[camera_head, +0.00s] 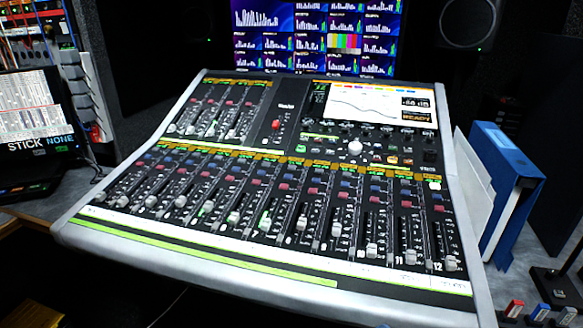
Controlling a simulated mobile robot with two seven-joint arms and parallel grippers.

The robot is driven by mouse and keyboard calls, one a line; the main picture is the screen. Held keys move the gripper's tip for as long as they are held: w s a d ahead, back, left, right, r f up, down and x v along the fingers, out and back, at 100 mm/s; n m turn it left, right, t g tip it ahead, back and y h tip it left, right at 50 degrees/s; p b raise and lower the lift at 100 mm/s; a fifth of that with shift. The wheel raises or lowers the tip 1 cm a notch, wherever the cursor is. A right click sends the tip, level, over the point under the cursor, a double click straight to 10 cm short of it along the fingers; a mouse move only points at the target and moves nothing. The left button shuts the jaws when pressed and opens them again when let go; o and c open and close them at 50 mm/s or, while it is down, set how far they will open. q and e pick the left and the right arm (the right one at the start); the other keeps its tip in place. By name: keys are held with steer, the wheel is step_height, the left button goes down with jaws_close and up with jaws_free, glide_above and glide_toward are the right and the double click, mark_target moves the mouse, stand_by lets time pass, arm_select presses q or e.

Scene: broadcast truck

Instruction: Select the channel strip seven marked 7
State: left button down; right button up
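The mixing console (320,268) fills the middle of the camera_head view, tilted toward me. Its lower bank has a row of channel strips, numbered along the front edge; 10, 11 and 12 are readable at the right. Counting from the left, the seventh strip has its fader cap (265,221) low on its track, with a greenish tint around it. The console screen (370,105) shows a curve, a dB reading and the word READY. Neither of my grippers is in view.
A monitor (69,128) reading STICK NONE stands at the left. A blue binder (509,165) stands against the console's right side. Several small coloured items (540,313) lie at the lower right. A meter screen (318,37) and a speaker (468,20) are behind.

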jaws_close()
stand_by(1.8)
